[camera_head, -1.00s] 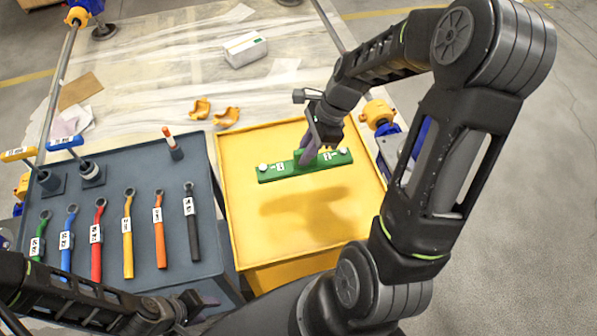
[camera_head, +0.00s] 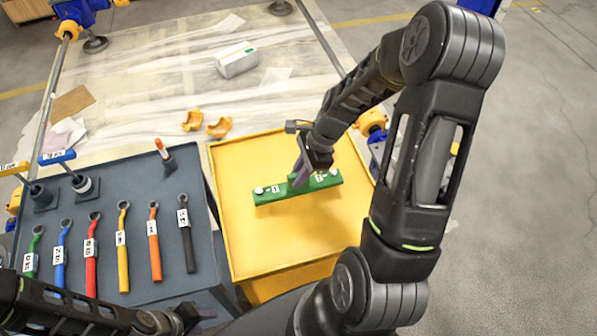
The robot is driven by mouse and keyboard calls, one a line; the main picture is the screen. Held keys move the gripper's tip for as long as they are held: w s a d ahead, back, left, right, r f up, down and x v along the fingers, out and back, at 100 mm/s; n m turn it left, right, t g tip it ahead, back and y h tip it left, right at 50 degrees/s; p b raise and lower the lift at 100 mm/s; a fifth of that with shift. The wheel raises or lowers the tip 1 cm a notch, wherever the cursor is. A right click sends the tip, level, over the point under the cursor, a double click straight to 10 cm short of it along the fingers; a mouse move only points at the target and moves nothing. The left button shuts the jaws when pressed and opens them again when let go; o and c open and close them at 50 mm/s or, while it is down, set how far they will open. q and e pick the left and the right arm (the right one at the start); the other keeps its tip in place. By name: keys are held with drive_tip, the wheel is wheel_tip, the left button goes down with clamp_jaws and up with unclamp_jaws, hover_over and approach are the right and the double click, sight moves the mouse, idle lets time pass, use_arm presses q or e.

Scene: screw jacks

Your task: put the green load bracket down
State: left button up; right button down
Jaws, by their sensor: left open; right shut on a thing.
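The green load bracket (camera_head: 272,195) is a long flat bar with white labels and a pale round fitting near each end. It is over the middle of the yellow tray top (camera_head: 255,250), roughly level. My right gripper (camera_head: 301,178) comes down from above and is shut on the bracket's raised middle part. The arm and gripper hide part of that grip. I cannot tell whether the bracket's underside touches the yellow surface. My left gripper (camera_head: 188,318) is open and empty at the bottom edge of the view, in front of the grey tool table.
The grey table (camera_head: 150,200) on the left carries several coloured wrenches and upright tools. Two orange-yellow pieces (camera_head: 219,127) and a white box (camera_head: 237,60) lie on the sheeted floor behind. The front and left of the yellow top are clear.

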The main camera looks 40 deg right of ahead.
drive_tip(key=shift+f, duration=1.8)
drive_tip(key=shift+f, duration=0.15)
drive_tip(key=c, duration=1.4)
unclamp_jaws()
drive_tip(key=v, duration=1.2)
drive_tip(key=shift+b, duration=0.4)
drive_tip(key=shift+s, duration=0.1)
